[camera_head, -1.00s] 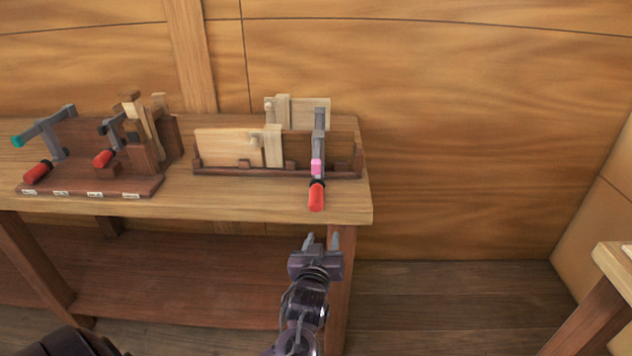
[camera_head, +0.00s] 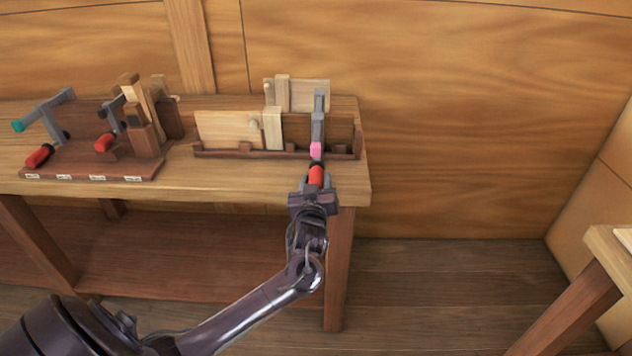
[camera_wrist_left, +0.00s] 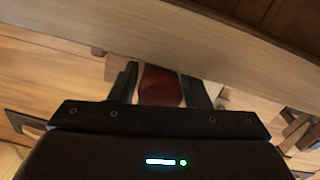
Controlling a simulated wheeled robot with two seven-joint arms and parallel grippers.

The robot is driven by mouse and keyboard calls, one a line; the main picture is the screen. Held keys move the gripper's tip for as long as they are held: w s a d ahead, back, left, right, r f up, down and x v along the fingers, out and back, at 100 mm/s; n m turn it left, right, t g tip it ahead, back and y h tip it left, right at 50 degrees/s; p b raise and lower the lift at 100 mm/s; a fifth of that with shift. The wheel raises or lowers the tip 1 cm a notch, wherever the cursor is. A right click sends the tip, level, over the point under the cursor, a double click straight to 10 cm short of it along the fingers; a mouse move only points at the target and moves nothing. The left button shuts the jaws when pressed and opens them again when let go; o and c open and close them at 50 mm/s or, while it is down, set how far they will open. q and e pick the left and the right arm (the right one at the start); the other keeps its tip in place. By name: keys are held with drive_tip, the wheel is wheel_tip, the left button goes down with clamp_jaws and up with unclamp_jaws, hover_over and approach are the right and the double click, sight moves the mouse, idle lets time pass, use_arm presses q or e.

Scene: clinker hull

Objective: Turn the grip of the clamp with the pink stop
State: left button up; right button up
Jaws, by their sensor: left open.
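The clamp with the pink stop (camera_head: 316,151) stands at the right end of the wooden rack on the bench. Its grey bar (camera_head: 318,105) rises behind the pink stop, and its red grip (camera_head: 316,175) points toward me. My left gripper (camera_head: 316,178) is open at the bench's front edge, with its fingers on either side of the red grip. In the left wrist view the dark red grip (camera_wrist_left: 160,86) shows between the two black fingers (camera_wrist_left: 159,88). I cannot tell whether the fingers touch it. My right gripper is not in view.
The rack (camera_head: 230,153) holds pale wooden boards. The bench's front edge (camera_head: 240,192) runs just beside my gripper.

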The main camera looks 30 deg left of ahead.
use_arm(q)
drive_tip(key=c, duration=0.7)
drive_tip(key=shift+r+m+p, duration=0.15)
drive_tip(key=shift+m+p, duration=0.25)
drive_tip(key=shift+p, duration=0.3)
drive_tip(key=shift+m, duration=0.3)
drive_tip(key=o, duration=0.7)
